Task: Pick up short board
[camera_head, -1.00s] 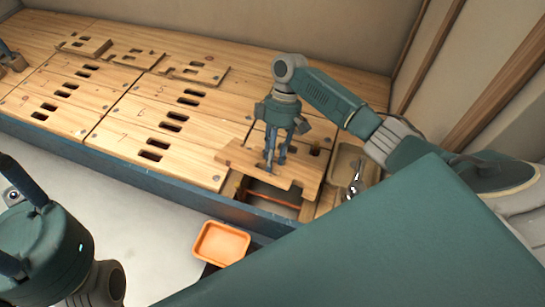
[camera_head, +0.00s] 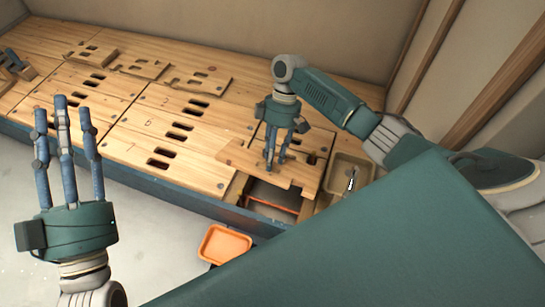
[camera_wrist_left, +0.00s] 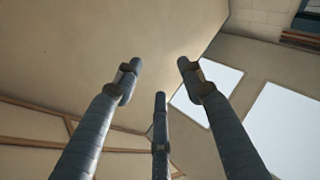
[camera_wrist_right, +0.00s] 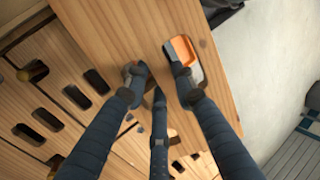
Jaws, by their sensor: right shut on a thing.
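The short board (camera_head: 238,158) is a light wooden plank at the front right of the wooden deck, beside an open gap in the deck. My right gripper (camera_head: 276,165) points down and is shut on it. In the right wrist view the board (camera_wrist_right: 120,40) fills the upper middle, with the right gripper's fingers (camera_wrist_right: 157,85) at a hole in it. Whether the board is clear of the deck is hard to tell. My left gripper (camera_head: 67,110) is at the far left, fingers up, spread and empty; its fingers (camera_wrist_left: 158,80) also show in the left wrist view.
The open gap (camera_head: 272,195) shows an orange-red pipe inside. An orange tray (camera_head: 224,245) stands below the deck's front edge. A tan basin (camera_head: 352,172) lies right of the board. Several loose slotted boards (camera_head: 200,80) rest towards the back of the deck.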

